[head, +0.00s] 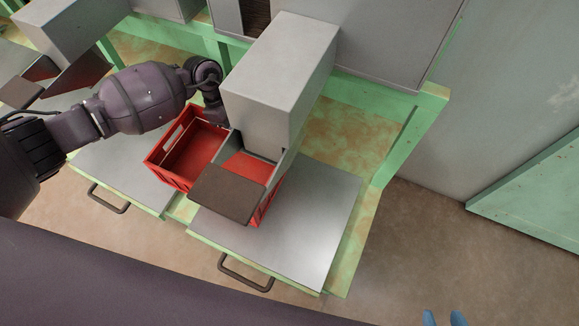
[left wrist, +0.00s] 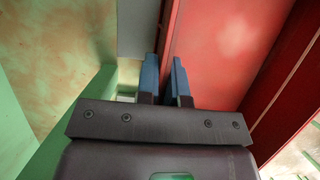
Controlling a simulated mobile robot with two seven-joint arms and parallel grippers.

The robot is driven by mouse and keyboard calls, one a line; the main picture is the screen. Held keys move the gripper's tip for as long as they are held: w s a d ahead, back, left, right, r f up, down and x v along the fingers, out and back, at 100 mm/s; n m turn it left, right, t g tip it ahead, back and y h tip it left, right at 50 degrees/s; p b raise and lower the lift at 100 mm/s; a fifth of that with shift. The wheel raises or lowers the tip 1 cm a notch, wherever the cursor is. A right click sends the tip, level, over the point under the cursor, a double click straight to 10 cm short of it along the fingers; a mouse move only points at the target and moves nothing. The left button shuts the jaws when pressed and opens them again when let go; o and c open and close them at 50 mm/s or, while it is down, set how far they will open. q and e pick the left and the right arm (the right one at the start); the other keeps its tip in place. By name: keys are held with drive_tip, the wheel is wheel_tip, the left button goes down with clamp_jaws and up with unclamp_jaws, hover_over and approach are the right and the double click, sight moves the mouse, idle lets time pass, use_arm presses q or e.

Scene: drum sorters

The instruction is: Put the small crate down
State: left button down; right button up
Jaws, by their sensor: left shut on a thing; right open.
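The small crate (head: 168,177) is red, open-topped and has slotted walls. In the head view it lies over the grey metal trays, partly hidden by a grey chute with a brown flap. I cannot tell whether its bottom touches them. My left arm reaches in from the left to the crate's far side; its gripper is hidden there behind the chute. In the left wrist view my left gripper (left wrist: 165,70) has its blue fingers shut on the crate's red wall (left wrist: 215,50). My right gripper (head: 444,317) shows only two blue fingertips, apart and empty, at the bottom edge.
The grey chute (head: 278,85) with its brown flap (head: 228,194) hangs over the crate. The right tray (head: 310,225) and left tray (head: 118,165) have dark front handles. A green frame (head: 398,150) borders them. Bare brown floor (head: 430,230) is free at the right.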

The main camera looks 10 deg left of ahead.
use_arm(q)
drive_tip(key=s+d, duration=0.1)
drive_tip(key=d, duration=0.8)
drive_tip(key=s+d, duration=0.1)
drive_tip(key=d, duration=0.3)
drive_tip(key=shift+s+d, duration=0.15)
drive_tip(key=shift+s, duration=0.2)
drive_tip(key=shift+s+d, duration=0.1)
drive_tip(key=shift+d, duration=0.55)
drive_tip(key=x, duration=0.1)
drive_tip(key=b+x, duration=0.2)
drive_tip(key=shift+a+f, duration=0.15)
drive_tip(key=shift+f, duration=0.3)
drive_tip(key=c, duration=1.2)
unclamp_jaws()
drive_tip(key=shift+c, duration=0.2)
use_arm(e)
drive_tip(key=shift+w+a+f, duration=0.1)
drive_tip(key=shift+a+f, duration=0.1)
use_arm(q)
drive_tip(key=shift+r, duration=0.1)
